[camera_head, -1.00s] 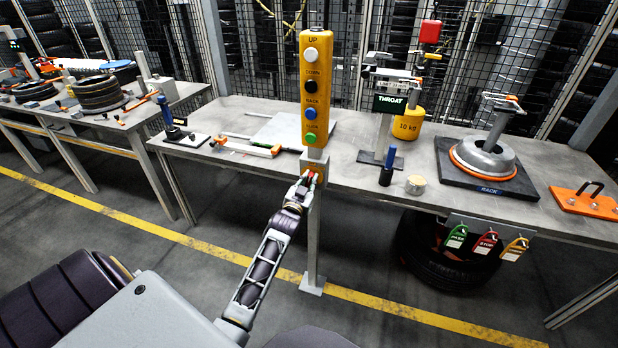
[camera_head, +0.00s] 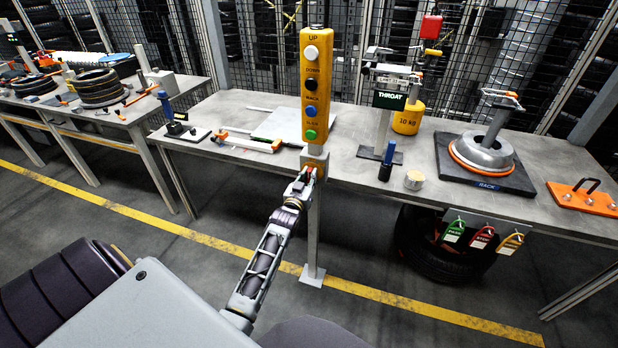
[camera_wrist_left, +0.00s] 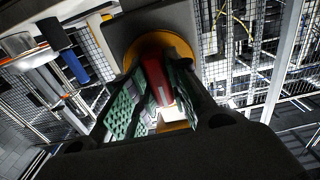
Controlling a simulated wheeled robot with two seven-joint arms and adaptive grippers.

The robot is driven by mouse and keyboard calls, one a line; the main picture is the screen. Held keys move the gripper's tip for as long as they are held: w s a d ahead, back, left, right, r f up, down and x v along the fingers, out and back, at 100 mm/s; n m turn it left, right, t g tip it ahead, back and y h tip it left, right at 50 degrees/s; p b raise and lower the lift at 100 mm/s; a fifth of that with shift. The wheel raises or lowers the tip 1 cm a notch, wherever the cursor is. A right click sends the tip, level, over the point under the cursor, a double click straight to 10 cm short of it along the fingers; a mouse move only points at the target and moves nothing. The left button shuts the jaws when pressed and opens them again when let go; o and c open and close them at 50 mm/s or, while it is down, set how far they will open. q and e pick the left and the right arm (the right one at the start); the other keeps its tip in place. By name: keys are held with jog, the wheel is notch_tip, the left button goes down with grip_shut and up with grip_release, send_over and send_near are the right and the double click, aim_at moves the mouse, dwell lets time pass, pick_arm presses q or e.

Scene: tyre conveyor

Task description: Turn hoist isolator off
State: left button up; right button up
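The hoist isolator is a small yellow box (camera_head: 316,164) on a grey post, just below the yellow push-button pendant (camera_head: 315,75). In the left wrist view its red handle (camera_wrist_left: 157,80) stands out from a round yellow plate (camera_wrist_left: 146,47). My left gripper (camera_head: 308,176) is at the front of the box. Its green ribbed finger pads lie on both sides of the red handle and appear closed on it. The exact contact is partly hidden by the fingers. My right gripper is not in view.
The grey bench (camera_head: 240,110) stands behind the post. It carries a blue-handled tool (camera_head: 387,162), a small tin (camera_head: 414,180), a THROAT stand (camera_head: 389,100) and a RACK plate (camera_head: 490,186). Tags (camera_head: 482,237) hang at its front edge. Floor in front is clear.

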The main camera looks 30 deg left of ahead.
pick_arm(q)
jog(key=o, duration=0.4)
jog(key=shift+s, duration=0.2)
jog(key=v, duration=1.1)
jog(key=shift+s, duration=0.3)
dwell(0.3)
jog(key=shift+f, duration=0.1)
dwell(0.4)
